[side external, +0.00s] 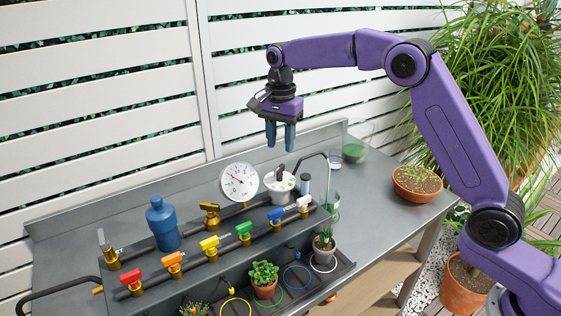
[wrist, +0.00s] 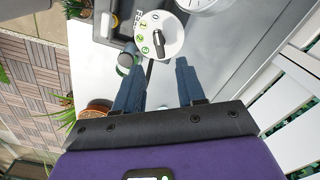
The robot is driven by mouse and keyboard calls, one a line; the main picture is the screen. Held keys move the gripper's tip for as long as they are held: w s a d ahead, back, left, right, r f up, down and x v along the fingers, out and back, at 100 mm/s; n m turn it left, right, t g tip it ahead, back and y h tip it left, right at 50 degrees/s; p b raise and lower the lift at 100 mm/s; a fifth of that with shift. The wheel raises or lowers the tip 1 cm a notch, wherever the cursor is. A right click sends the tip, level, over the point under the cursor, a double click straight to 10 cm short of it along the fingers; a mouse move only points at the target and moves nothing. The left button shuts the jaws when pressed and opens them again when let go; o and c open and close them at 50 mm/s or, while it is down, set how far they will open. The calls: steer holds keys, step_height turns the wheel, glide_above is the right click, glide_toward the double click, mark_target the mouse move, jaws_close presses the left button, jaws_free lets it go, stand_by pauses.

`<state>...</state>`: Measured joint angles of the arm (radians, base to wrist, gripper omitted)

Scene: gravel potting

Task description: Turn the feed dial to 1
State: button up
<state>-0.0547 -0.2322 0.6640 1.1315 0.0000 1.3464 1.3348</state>
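The feed dial (side external: 279,186) is a white round unit with a dark knob on top, at the right end of the bench's pipe shelf. In the wrist view the dial (wrist: 160,36) is at the top centre, with a black knob and small coloured number marks to the knob's left. I cannot tell which mark the knob points to. My gripper (side external: 281,146) is above the dial, fingers pointing down, apart from it. In the wrist view its two blue fingers (wrist: 159,80) are spread with nothing between them.
A pressure gauge (side external: 239,182) stands left of the dial, and a bent metal pipe (side external: 322,158) rises at its right. A row of coloured valves (side external: 209,246) runs in front. A blue bottle (side external: 162,223) and a terracotta pot (side external: 417,184) stand further out. Slatted wall behind.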

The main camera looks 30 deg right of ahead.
mark_target(281, 166)
step_height(281, 166, down, 7)
steer(key=shift+r, duration=0.2)
jaws_close()
